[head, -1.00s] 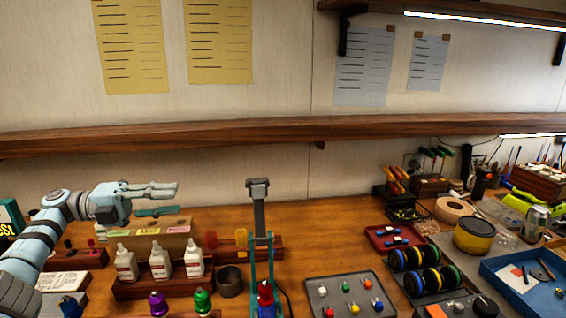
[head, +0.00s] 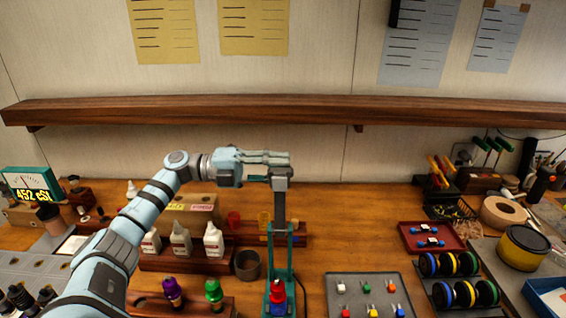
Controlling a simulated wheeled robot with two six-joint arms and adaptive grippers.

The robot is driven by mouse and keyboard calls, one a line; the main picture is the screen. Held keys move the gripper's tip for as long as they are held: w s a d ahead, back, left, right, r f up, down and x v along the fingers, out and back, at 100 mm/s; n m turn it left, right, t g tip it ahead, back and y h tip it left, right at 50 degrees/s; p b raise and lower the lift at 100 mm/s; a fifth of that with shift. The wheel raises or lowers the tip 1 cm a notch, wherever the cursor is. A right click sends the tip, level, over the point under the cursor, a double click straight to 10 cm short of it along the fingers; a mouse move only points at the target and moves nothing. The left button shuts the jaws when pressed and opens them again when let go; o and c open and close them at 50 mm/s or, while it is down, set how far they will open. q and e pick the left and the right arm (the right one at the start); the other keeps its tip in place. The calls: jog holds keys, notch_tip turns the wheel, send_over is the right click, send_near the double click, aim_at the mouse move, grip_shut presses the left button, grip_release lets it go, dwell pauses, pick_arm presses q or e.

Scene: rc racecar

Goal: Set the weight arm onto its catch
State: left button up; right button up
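My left gripper (head: 280,166) reaches in from the left at the block's height. Its pale upper finger lies just above the block; a darker teal lower finger ends at the block's left side, its tip apparently hidden. The fingers look spread, and I cannot tell whether they touch the block. The catch cannot be made out. My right gripper is out of view.
White bottles (head: 181,240) in a wooden rack and a dark cup (head: 248,264) stand left of the stand. A grey tray (head: 366,280) with coloured pieces lies to its right. A wooden shelf (head: 300,109) crosses the wall above. Bare bench shows between the stand and the red tray (head: 405,241).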

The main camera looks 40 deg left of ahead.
pick_arm(q)
jog(key=shift+w+d+r, duration=0.1)
jog(key=shift+w+d, duration=0.05)
jog(key=shift+d, duration=0.15)
jog(key=shift+s+d+r, duration=0.1)
jog(key=shift+s+d, duration=0.05)
jog(key=shift+s, duration=0.1)
jog(key=shift+w, duration=0.1)
grip_shut()
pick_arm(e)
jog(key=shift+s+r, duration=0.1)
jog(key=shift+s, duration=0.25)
pick_arm(q)
jog(key=shift+d, duration=0.15)
